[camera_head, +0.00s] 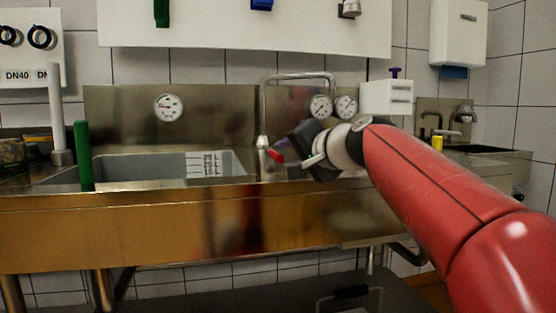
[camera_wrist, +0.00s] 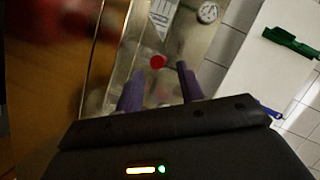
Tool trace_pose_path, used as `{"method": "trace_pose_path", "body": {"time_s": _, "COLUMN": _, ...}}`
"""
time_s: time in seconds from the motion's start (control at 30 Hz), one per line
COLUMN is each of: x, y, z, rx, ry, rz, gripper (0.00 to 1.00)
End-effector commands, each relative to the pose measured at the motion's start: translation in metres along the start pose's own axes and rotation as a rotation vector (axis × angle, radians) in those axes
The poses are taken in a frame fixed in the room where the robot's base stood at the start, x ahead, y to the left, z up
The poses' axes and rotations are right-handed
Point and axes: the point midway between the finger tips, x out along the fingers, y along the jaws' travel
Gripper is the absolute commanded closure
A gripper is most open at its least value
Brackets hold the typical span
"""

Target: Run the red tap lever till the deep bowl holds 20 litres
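The red tap lever (camera_head: 276,155) sticks out low from the steel tap (camera_head: 263,120), whose arched spout rises at the back of the sink. In the wrist view the lever's red end (camera_wrist: 158,62) shows just beyond and between my fingertips. My gripper (camera_head: 299,158) is just right of the lever in the head view. In the wrist view its two purple fingers (camera_wrist: 160,84) stand apart with nothing between them. The deep bowl (camera_head: 150,168) is sunk in the steel counter, left of the tap. A marked white scale (camera_head: 208,163) is on its wall. Its water level is hidden.
A green post (camera_head: 83,155) stands at the counter's front left. A white box (camera_head: 387,97) is behind my arm. The counter's front edge runs below my gripper.

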Motion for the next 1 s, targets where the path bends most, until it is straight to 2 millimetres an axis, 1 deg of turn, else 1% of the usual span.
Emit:
{"method": "trace_pose_path", "body": {"time_s": 0.03, "x": 0.010, "y": -0.001, "z": -0.001, "rx": 0.001, "ry": -0.004, "rz": 0.002, "gripper": 0.62}}
{"method": "trace_pose_path", "body": {"time_s": 0.1, "x": 0.021, "y": -0.001, "z": -0.001, "rx": 0.001, "ry": -0.004, "rz": 0.002, "gripper": 0.62}}
{"method": "trace_pose_path", "body": {"time_s": 0.2, "x": 0.036, "y": -0.001, "z": 0.000, "rx": 0.001, "ry": -0.004, "rz": 0.001, "gripper": 0.62}}
{"method": "trace_pose_path", "body": {"time_s": 0.3, "x": 0.046, "y": 0.000, "z": 0.000, "rx": 0.000, "ry": -0.003, "rz": 0.002, "gripper": 0.62}}
{"method": "trace_pose_path", "body": {"time_s": 0.43, "x": 0.053, "y": 0.000, "z": 0.000, "rx": -0.001, "ry": 0.000, "rz": 0.002, "gripper": 0.62}}
{"method": "trace_pose_path", "body": {"time_s": 0.67, "x": 0.054, "y": 0.001, "z": 0.000, "rx": -0.002, "ry": 0.000, "rz": 0.003, "gripper": 0.62}}
{"method": "trace_pose_path", "body": {"time_s": 0.77, "x": 0.054, "y": 0.001, "z": 0.000, "rx": -0.002, "ry": 0.000, "rz": 0.003, "gripper": 0.73}}
{"method": "trace_pose_path", "body": {"time_s": 0.97, "x": 0.054, "y": 0.001, "z": 0.000, "rx": -0.002, "ry": 0.000, "rz": 0.003, "gripper": 0.99}}
{"method": "trace_pose_path", "body": {"time_s": 1.0, "x": 0.054, "y": 0.001, "z": 0.000, "rx": -0.002, "ry": -0.001, "rz": 0.003, "gripper": 1.00}}
